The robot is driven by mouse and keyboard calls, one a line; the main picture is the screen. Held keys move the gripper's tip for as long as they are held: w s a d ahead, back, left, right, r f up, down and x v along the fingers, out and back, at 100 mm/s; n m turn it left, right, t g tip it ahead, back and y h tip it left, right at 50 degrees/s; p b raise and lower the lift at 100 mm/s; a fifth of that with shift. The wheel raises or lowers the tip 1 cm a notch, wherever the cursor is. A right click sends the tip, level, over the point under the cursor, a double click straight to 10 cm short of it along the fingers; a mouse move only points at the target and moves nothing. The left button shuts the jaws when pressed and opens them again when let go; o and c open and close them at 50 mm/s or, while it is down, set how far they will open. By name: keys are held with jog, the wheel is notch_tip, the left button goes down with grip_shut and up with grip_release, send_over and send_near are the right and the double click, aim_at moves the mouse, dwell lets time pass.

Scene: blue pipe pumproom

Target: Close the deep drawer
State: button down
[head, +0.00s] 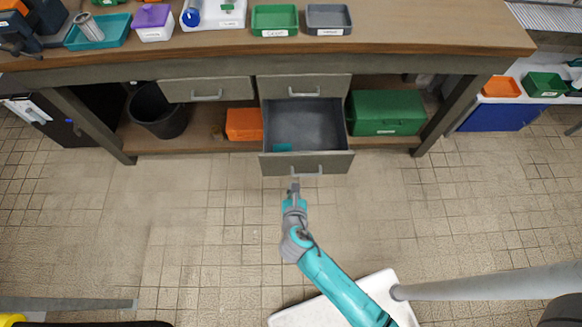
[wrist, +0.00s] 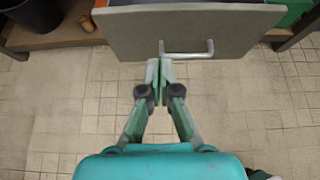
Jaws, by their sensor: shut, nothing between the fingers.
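The deep drawer (head: 306,163) is pulled out from under the workbench, below a shallow drawer. Its grey interior shows, with a small teal item (head: 282,147) at the front left. It has a grey-olive front with a metal bar handle (head: 306,171), and this handle also shows in the wrist view (wrist: 187,51). My gripper (head: 294,185) is in front of the drawer, near the left end of the handle. In the wrist view my gripper (wrist: 159,66) is shut and empty, its tips close to the drawer front. I cannot tell whether they touch it.
Two shallow drawers, left (head: 206,89) and right (head: 304,86), are shut above. A black bin (head: 157,112), an orange box (head: 244,124) and a green case (head: 387,112) stand on the lower shelf. Trays line the bench top (head: 400,30).

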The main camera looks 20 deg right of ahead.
send_near(292, 157)
notch_tip(292, 157, down, 4)
jog(key=w, duration=0.2)
jog(key=shift+w+d+r, duration=0.15)
jog(key=shift+w+d, duration=0.2)
jog(key=shift+w, duration=0.2)
jog(key=shift+w+d+r, duration=0.1)
jog(key=shift+w+d, duration=0.2)
jog(key=shift+w, duration=0.2)
jog(key=shift+w+d, duration=0.2)
jog(key=shift+w, duration=0.5)
